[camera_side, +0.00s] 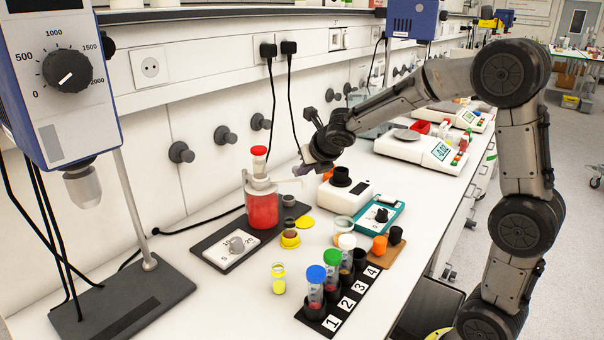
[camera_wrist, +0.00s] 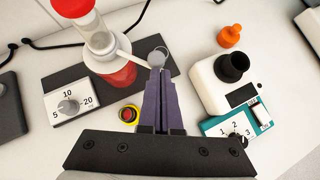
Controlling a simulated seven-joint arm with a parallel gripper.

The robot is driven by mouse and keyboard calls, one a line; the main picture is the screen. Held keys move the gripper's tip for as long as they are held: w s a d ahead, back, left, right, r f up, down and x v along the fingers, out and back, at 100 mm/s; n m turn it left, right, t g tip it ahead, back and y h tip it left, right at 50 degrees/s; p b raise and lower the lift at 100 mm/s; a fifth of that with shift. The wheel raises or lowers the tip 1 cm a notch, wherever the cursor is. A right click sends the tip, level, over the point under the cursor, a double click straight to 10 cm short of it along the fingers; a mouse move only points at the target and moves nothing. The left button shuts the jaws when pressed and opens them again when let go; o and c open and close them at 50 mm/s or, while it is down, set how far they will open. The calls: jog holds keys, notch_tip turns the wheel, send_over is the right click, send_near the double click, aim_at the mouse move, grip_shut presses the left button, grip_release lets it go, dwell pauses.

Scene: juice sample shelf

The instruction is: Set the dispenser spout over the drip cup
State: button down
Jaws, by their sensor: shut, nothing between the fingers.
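The dispenser (camera_side: 263,207) is a bottle of red liquid with a red cap, on a dark base plate (camera_side: 215,240). In the wrist view the dispenser (camera_wrist: 118,76) is at upper left. Its pale spout (camera_wrist: 133,58) reaches right and ends beside the drip cup's near edge. The small grey drip cup (camera_side: 289,200) stands right of the bottle; it also shows in the wrist view (camera_wrist: 158,57), just beyond my fingertips. My gripper (camera_side: 303,170) is shut and empty near the spout's end. Its purple fingers (camera_wrist: 157,76) look close to the spout; contact is unclear.
A dial box (camera_side: 232,249) sits on the plate. A white device (camera_side: 345,188) and teal device (camera_side: 380,217) stand right. A rack (camera_side: 340,305) with coloured-cap tubes is in front.

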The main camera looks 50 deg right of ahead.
jog(key=w+d, duration=0.6)
dwell(0.4)
jog(key=shift+w+a, duration=0.1)
jog(key=shift+a, duration=0.05)
dwell(1.3)
